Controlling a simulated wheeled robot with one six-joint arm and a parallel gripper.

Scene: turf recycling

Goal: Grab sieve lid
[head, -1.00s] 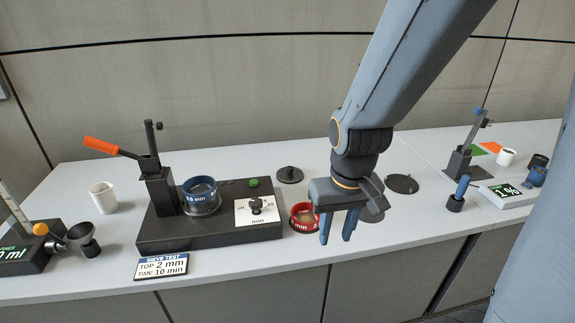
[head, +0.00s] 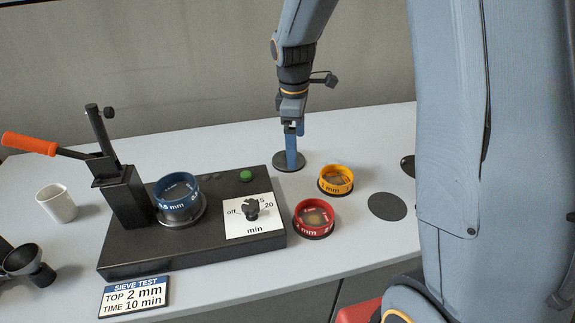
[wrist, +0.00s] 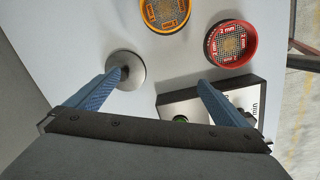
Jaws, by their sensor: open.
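The sieve lid, a dark round disc (head: 279,165) with a small knob, lies flat on the table behind the black sieve machine in the head view. In the wrist view the lid (wrist: 137,64) shows left of the middle, its knob close to the left fingertip. My gripper (head: 294,152) points down over the lid in the head view and hides part of it. In the wrist view my gripper (wrist: 160,80) has its fingers wide apart with nothing held. The lid is off-centre toward the left finger; whether that finger touches it I cannot tell.
A red sieve (head: 315,229) and an orange-yellow sieve (head: 337,188) stand right of the machine base (head: 190,252). A blue sieve (head: 178,203) sits on the machine, beside its orange-handled lever (head: 30,143). A dark flat disc (head: 387,207) lies further right. Table behind the lid is clear.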

